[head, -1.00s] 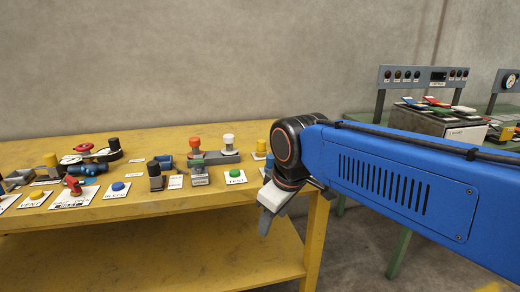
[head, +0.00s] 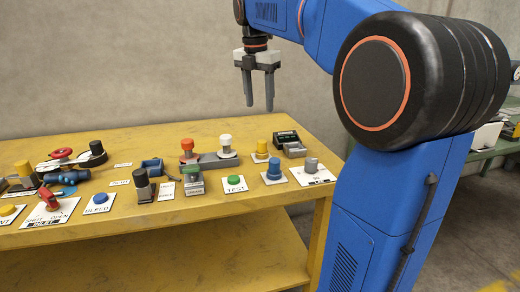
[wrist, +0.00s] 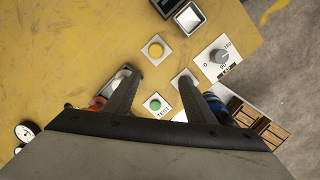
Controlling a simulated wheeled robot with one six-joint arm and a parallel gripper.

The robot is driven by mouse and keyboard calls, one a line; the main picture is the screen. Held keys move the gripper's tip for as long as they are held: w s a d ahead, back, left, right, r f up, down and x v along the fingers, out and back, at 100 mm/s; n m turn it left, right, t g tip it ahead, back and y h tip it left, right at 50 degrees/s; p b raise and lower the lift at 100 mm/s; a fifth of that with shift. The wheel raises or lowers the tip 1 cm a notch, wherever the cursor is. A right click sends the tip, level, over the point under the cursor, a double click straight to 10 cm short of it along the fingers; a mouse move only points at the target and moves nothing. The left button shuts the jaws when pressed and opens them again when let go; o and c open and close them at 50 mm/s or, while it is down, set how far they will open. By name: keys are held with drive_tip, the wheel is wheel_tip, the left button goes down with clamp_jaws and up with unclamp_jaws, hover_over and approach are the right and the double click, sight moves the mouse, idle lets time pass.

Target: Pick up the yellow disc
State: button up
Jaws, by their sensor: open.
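A yellow round piece (head: 262,148) stands on a small white plate near the back right of the yellow bench. It looks like a short knob with a wider rim, and its top shows as a yellow disc in the wrist view (wrist: 155,48). My gripper (head: 259,106) points down high above the bench, above this piece in the head view. Its two fingers are apart with nothing between them. In the wrist view the yellow piece lies just beyond the fingertips (wrist: 160,74), unobstructed. Another yellow knob (head: 23,169) and a yellow button (head: 7,210) are at the far left.
Close to the yellow piece are a blue knob (head: 273,171), a grey dial (head: 311,165), a dark box (head: 286,138) and a green button (head: 234,180). A grey bar with an orange-red knob (head: 187,145) and a white knob (head: 225,141) is to its left.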

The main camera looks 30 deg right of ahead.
drive_tip(key=w+d+n, duration=0.1)
drive_tip(key=w, duration=0.1)
approach(262, 141)
drive_tip(key=f, duration=0.5)
drive_tip(key=shift+d, duration=0.3)
drive_tip(key=shift+w+d+f, duration=0.1)
drive_tip(key=shift+w+f, duration=0.05)
drive_tip(key=shift+f, duration=0.7)
drive_tip(key=shift+w+d+f, duration=0.1)
drive_tip(key=shift+f, duration=0.8)
drive_tip(key=shift+w+d+f, duration=0.1)
drive_tip(key=shift+w+f, duration=0.05)
drive_tip(key=shift+f, duration=0.7)
clamp_jaws()
